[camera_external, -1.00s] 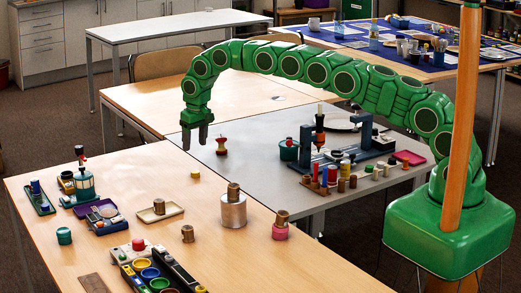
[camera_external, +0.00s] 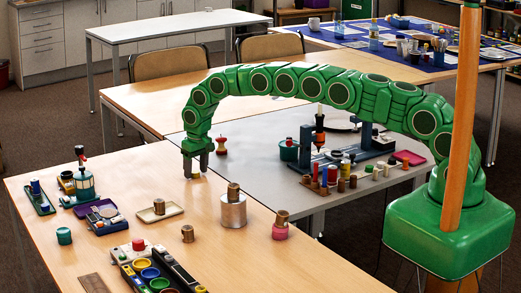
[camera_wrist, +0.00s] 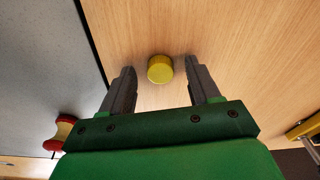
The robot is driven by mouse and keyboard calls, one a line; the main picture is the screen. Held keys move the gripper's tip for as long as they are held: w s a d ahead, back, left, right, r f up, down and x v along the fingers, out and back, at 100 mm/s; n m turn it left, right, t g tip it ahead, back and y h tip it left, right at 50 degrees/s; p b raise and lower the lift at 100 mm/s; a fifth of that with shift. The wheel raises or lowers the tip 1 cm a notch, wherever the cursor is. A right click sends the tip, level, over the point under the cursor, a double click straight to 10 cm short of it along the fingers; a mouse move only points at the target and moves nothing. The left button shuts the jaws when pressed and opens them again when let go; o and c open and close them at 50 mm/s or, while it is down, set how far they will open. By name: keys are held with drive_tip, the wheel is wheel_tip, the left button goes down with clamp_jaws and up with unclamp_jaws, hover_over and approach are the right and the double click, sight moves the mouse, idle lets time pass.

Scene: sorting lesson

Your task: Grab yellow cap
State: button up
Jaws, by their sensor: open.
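The yellow cap (camera_wrist: 160,69) is a small round cylinder standing on the wooden table. In the wrist view it sits between the tips of my gripper (camera_wrist: 160,77), near the middle of the gap, with room on both sides. The grey fingers are apart and hold nothing. In the external view my gripper (camera_external: 195,175) is low over the table near its back edge.
A red and cream spool-like thing (camera_wrist: 60,133) stands on the grey table to the left in the wrist view. It also shows in the external view (camera_external: 221,146). A metal cylinder (camera_external: 233,213) and a tray (camera_external: 160,211) stand nearer on the wooden table. Bare wood surrounds the cap.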

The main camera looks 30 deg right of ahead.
drive_tip(key=shift+f, duration=0.1)
drive_tip(key=shift+c, duration=0.2)
clamp_jaws()
idle(0.4)
